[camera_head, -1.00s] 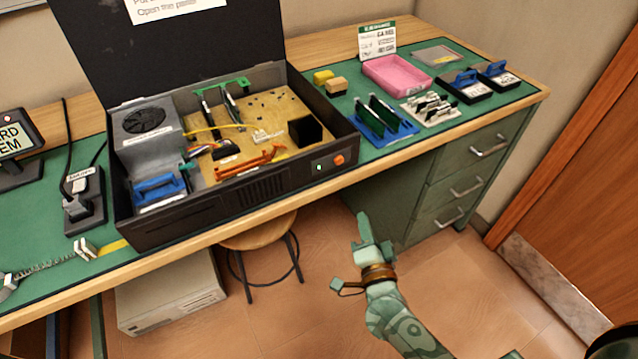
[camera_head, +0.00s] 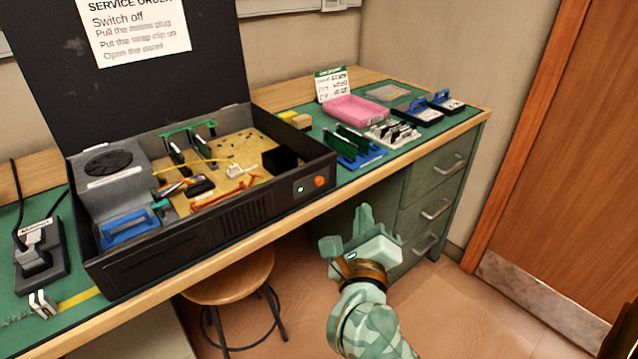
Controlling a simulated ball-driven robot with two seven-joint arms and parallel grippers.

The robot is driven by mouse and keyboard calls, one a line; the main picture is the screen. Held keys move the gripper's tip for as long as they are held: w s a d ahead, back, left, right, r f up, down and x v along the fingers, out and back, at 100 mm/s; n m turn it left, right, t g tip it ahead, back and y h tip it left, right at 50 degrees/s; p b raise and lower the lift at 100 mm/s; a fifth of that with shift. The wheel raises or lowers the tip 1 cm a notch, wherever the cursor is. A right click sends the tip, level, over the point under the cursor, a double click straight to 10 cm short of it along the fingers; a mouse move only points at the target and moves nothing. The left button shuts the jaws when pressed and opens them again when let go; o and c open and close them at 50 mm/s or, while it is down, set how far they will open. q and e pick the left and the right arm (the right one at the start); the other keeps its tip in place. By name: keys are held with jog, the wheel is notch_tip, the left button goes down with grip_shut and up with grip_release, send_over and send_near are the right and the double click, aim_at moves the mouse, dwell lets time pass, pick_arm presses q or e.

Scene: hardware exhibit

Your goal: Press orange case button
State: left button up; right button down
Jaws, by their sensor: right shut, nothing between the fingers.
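The orange case button (camera_head: 320,181) is on the right end of the front face of the open black computer case (camera_head: 190,242). My right gripper (camera_head: 363,219) is shut and empty, in front of the bench edge, below and to the right of the button. It is apart from the case. My left gripper is not in view.
The green-topped bench (camera_head: 400,154) carries a pink tray (camera_head: 356,110), a blue rack (camera_head: 352,154) and blue-handled blocks to the right. A wooden stool (camera_head: 232,278) stands below. A power strip (camera_head: 40,256) lies left. Open floor is in front of the drawers.

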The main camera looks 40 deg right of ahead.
aim_at(319, 181)
pick_arm(q)
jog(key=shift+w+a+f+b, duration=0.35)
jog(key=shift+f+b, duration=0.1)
jog(key=shift+b, duration=0.35)
pick_arm(e)
jog(key=shift+w+a, duration=0.2)
jog(key=shift+w, duration=1.95)
jog(key=shift+w+a, duration=0.15)
jog(key=shift+w, duration=2)
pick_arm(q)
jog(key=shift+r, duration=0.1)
pick_arm(e)
jog(key=shift+w, duration=0.15)
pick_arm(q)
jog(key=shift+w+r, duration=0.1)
pick_arm(e)
jog(key=shift+w, duration=0.25)
